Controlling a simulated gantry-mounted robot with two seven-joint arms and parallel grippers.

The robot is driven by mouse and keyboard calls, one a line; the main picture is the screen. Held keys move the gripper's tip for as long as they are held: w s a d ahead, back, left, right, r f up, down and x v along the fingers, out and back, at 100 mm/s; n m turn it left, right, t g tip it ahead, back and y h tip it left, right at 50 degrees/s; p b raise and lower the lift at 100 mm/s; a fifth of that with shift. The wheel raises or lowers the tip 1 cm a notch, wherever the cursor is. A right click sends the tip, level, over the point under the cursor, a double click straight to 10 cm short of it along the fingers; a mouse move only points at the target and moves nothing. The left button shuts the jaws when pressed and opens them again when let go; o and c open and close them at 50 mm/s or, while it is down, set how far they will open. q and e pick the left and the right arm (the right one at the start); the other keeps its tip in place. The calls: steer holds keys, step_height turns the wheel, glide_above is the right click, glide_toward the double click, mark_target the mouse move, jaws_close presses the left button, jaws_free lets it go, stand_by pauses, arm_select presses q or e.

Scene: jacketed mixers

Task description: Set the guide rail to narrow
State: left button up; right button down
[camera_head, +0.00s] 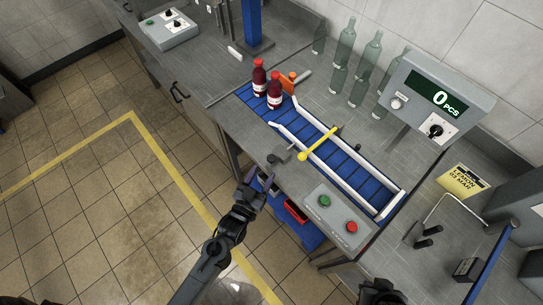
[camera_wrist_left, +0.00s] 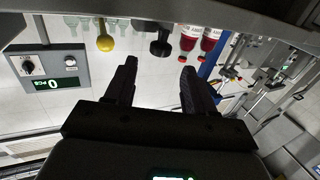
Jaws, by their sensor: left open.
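The conveyor has a blue belt (camera_head: 357,174) between two white guide rails, a near rail (camera_head: 347,187) and a far rail (camera_head: 311,116). A yellow lever with a ball end (camera_head: 303,156) lies across the rails; its ball also shows in the left wrist view (camera_wrist_left: 105,43). A black knob (camera_head: 272,158) sits on a small bracket at the bench's near side, and a black knob shows in the left wrist view (camera_wrist_left: 160,46). My left gripper (camera_head: 257,190) is open and empty, below and in front of the knob, apart from it. I cannot read the rail setting.
A button box (camera_head: 336,213) and a counter reading 0 (camera_head: 440,97) flank the belt. Clear bottles (camera_head: 344,45) stand behind. A dark part, probably my right gripper (camera_head: 382,290), shows at the bottom edge.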

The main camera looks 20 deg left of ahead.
mark_target(270, 162)
arm_select(q)
steer(key=w, duration=0.7)
steer(key=shift+w+d, duration=0.3)
steer(key=shift+w, duration=0.05)
jaws_close()
